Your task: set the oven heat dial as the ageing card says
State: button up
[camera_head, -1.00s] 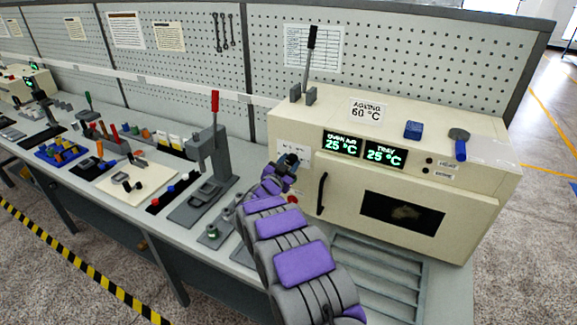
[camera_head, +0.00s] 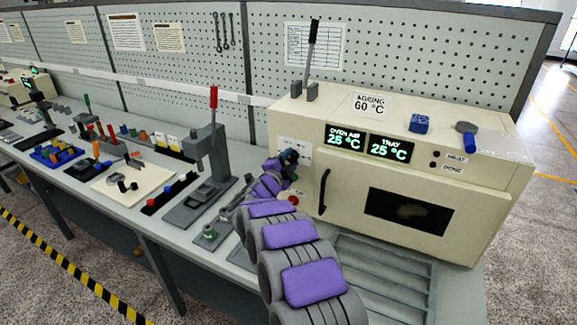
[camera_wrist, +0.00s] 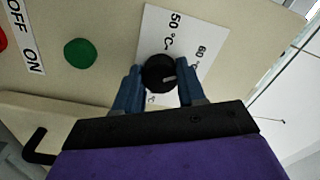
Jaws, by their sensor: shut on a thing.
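The ageing card (camera_head: 370,105) stands on top of the cream oven (camera_head: 310,230) and reads "AGEING 60 °C". The black heat dial (camera_wrist: 159,73) is on the oven's front, on a white plate marked 50 °C and 60 °C; a further mark is mostly hidden. Its pale pointer line is directed to the right, toward the 60 °C side; I cannot tell whether it is exactly on the mark. My gripper (camera_wrist: 160,88) has its blue fingers shut on the dial's two sides. In the head view my gripper (camera_head: 290,158) covers the dial.
The oven displays (camera_head: 366,145) read 25 °C for oven air and tray. A green button (camera_wrist: 78,53) and an OFF/ON label (camera_wrist: 24,38) are beside the dial plate. The black door handle (camera_head: 323,192) is close to my arm. A lever press (camera_head: 208,160) stands left.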

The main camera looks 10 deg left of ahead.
jog(key=shift+f+m, duration=0.1)
jog(key=shift+m, duration=0.3)
jog(key=o, duration=1.1)
jog(key=shift+c, duration=0.2)
jog(key=shift+s, duration=0.1)
jog(key=p+v, duration=0.2)
jog(key=v, duration=1.5)
jog(key=shift+a, duration=0.15)
